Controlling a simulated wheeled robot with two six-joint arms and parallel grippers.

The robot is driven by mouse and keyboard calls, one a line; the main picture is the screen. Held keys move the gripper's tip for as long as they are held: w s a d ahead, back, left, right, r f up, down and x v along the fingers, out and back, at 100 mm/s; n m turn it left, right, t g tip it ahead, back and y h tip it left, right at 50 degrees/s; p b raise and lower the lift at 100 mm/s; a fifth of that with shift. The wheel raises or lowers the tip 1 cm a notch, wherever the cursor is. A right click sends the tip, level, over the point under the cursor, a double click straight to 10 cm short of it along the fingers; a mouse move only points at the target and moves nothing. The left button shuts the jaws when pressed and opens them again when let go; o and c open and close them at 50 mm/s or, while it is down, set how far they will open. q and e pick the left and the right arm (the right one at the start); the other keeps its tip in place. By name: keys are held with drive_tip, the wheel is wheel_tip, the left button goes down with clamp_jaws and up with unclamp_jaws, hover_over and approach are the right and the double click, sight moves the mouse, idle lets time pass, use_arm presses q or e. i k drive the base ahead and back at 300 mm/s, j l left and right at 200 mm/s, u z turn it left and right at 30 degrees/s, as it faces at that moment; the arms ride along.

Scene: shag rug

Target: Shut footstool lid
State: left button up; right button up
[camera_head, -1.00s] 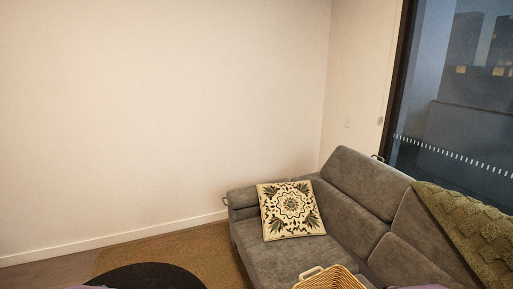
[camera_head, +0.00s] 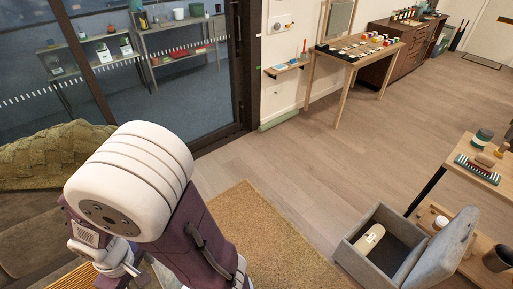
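The footstool (camera_head: 366,258) is a grey upholstered box on the floor at the lower right, standing open. Its grey padded lid (camera_head: 440,248) is tilted up and back on the box's right side. Inside the dark interior lies a beige object with a small label (camera_head: 369,240). The near bottom of the footstool is close to the picture's lower edge. A large purple and white part of my own arm fills the lower left, well left of the footstool. I cannot make out the fingertips of either gripper.
A wooden table (camera_head: 482,172) with jars and a brush stands just behind the footstool, with a dark cup (camera_head: 497,258) on its lower shelf. A tan rug (camera_head: 268,240) lies left of the footstool. The wooden floor (camera_head: 300,165) beyond is clear. The sofa throw (camera_head: 45,155) is at left.

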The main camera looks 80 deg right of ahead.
sight(441, 258)
drive_tip(key=z, duration=4.7)
drive_tip(key=i+l+z, duration=0.45)
drive_tip(key=i, duration=0.35)
drive_tip(key=i+l+z, duration=0.2)
drive_tip(key=i, duration=0.2)
